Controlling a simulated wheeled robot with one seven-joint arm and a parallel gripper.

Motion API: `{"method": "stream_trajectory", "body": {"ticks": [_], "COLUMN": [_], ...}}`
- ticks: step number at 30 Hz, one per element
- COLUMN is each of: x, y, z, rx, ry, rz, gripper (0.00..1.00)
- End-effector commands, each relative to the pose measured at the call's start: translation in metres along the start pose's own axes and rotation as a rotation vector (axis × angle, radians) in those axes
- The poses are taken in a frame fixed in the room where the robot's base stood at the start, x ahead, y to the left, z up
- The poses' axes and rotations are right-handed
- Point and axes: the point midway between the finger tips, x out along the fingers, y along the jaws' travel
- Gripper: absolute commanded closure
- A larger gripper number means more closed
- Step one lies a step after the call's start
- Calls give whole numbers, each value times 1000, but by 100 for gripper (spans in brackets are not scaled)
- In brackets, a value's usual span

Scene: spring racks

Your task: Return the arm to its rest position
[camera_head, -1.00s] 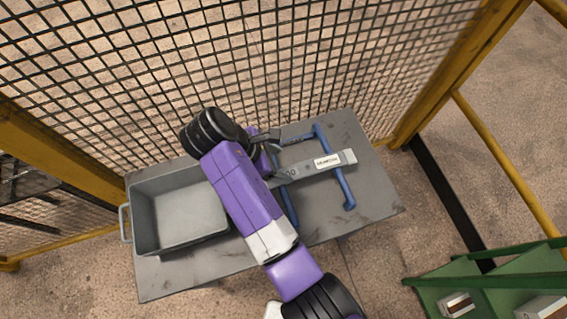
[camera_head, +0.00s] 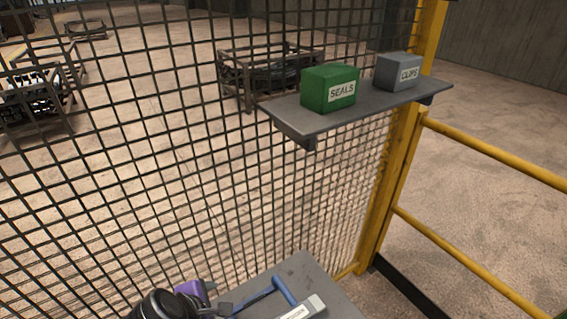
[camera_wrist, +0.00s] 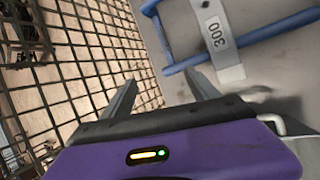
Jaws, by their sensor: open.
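My gripper (camera_wrist: 160,92) is open in the wrist view, with nothing between its two spread fingers. A pale flat bar marked 300 (camera_wrist: 217,36) lies across a blue frame (camera_wrist: 262,34) on the grey table. The bar's end is close to my right-hand fingertip; I cannot tell whether they touch. In the head view my gripper (camera_head: 215,300) shows only partly at the bottom edge, left of the blue frame (camera_head: 284,291). The labelled end of the bar (camera_head: 305,309) is cut off by the bottom edge.
A wire mesh fence (camera_head: 200,180) stands behind the table (camera_head: 302,268). A shelf (camera_head: 350,112) on it carries a green SEALS box (camera_head: 328,88) and a grey CLIPS box (camera_head: 397,72). A yellow post (camera_head: 391,190) and rails stand at right. The grey tray is out of view.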

Motion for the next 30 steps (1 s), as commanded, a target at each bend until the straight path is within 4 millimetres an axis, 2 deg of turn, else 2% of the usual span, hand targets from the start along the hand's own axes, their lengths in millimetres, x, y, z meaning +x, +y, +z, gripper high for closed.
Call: {"method": "stream_trajectory", "body": {"ticks": [2, 5, 8, 11, 16, 20, 26, 30], "x": [1, 5, 8, 7, -5, -22, -60, -93], "y": [11, 16, 10, -4, -40, -74, -129, -169], "z": [-10, -12, -3, 15, 55, 90, 147, 184], "rx": [110, 270, 444, 609, 863, 1039, 1281, 1430], "ry": [83, 198, 321, 434, 600, 706, 835, 896], "rz": [105, 224, 323, 398, 493, 547, 620, 665], "gripper": [31, 31, 31, 31, 31, 31, 31, 31]}}
